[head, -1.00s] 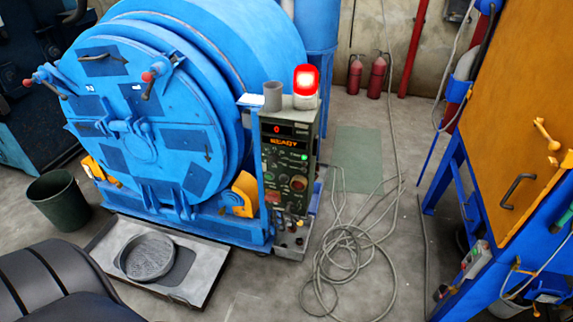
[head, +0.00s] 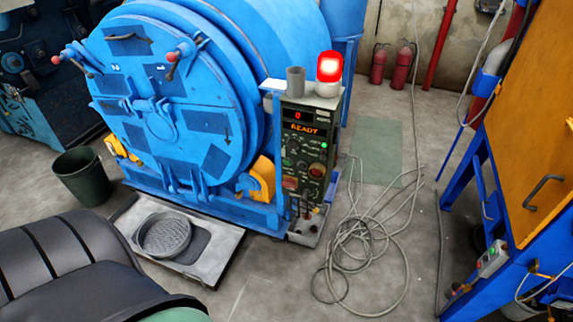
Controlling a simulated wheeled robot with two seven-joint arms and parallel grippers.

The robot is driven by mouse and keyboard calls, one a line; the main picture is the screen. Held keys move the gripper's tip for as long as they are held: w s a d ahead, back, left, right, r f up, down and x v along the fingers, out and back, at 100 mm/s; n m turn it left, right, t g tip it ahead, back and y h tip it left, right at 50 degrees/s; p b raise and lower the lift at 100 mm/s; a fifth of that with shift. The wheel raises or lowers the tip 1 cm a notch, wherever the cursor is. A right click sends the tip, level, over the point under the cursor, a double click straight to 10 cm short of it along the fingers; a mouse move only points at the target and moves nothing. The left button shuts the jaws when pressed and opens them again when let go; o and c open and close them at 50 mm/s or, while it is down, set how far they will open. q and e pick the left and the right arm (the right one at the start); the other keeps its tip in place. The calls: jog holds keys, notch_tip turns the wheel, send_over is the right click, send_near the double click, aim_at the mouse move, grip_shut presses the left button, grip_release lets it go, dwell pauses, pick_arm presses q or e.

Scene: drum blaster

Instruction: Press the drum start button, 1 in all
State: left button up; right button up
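The blue drum blaster (head: 170,100) stands at the left with its round door facing me. Its control panel (head: 305,155) stands at the drum's right side, with a lit READY display (head: 304,128). A green lit button (head: 323,145) is on the panel's right side. The labels are too small to read, so I cannot tell which is the start button. Neither of my grippers is in view.
A red lamp (head: 329,67) glows on top of the panel beside a grey cup (head: 295,80). A coiled cable (head: 365,245) lies on the floor in front. A black seat (head: 70,262), a bin (head: 82,176) and a metal tray (head: 215,265) are at left. An orange-and-blue cabinet (head: 530,120) stands right.

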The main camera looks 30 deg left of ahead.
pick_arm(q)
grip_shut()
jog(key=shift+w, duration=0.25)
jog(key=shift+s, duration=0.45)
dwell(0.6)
